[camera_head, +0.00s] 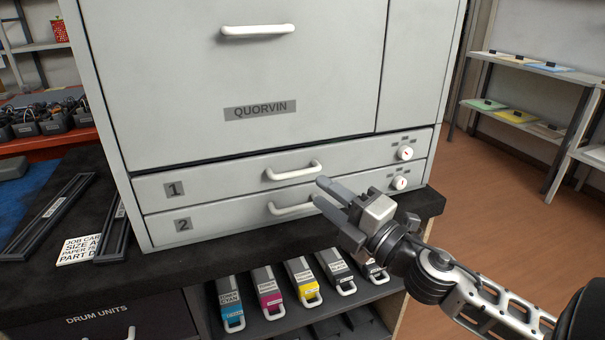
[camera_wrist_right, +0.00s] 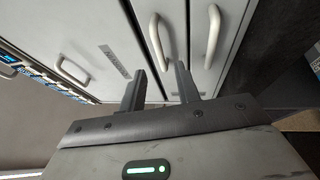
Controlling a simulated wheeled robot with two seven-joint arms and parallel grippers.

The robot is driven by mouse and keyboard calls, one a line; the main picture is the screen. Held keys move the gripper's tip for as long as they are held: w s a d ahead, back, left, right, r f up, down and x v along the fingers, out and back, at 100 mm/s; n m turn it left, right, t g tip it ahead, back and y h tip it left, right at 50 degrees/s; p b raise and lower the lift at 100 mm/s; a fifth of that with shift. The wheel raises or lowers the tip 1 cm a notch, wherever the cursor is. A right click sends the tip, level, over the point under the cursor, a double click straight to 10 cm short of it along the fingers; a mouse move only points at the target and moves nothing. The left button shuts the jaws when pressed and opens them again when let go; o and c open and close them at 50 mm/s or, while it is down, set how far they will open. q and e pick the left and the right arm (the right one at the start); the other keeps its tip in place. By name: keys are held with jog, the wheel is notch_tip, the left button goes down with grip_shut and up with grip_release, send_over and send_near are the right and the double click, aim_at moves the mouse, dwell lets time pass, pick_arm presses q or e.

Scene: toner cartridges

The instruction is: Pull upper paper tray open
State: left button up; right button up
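The upper paper tray (camera_head: 225,179), marked 1, is shut flush in the grey printer, with a white bar handle (camera_head: 293,172). The lower tray (camera_head: 235,213), marked 2, is also shut and has its own handle (camera_head: 292,208). My right gripper (camera_head: 322,191) is open and empty, just right of the two handles. In the right wrist view, its fingers (camera_wrist_right: 160,80) are spread, and the upper tray handle (camera_wrist_right: 158,42) lies ahead, roughly between their lines. The lower handle (camera_wrist_right: 212,36) lies right of the fingers there. No contact with either handle is visible. My left gripper is out of view.
The printer door with a QUORVIN label (camera_head: 260,110) and handle (camera_head: 258,30) is above the trays. Dials (camera_head: 405,153) sit at their right ends. Coloured toner cartridges (camera_head: 268,292) stand on a shelf below the dark counter (camera_head: 215,262). Black rails (camera_head: 48,215) lie left.

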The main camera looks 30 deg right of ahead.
jog(key=x, duration=0.6)
jog(key=shift+w+p, duration=0.25)
jog(key=shift+p, duration=0.05)
grip_shut()
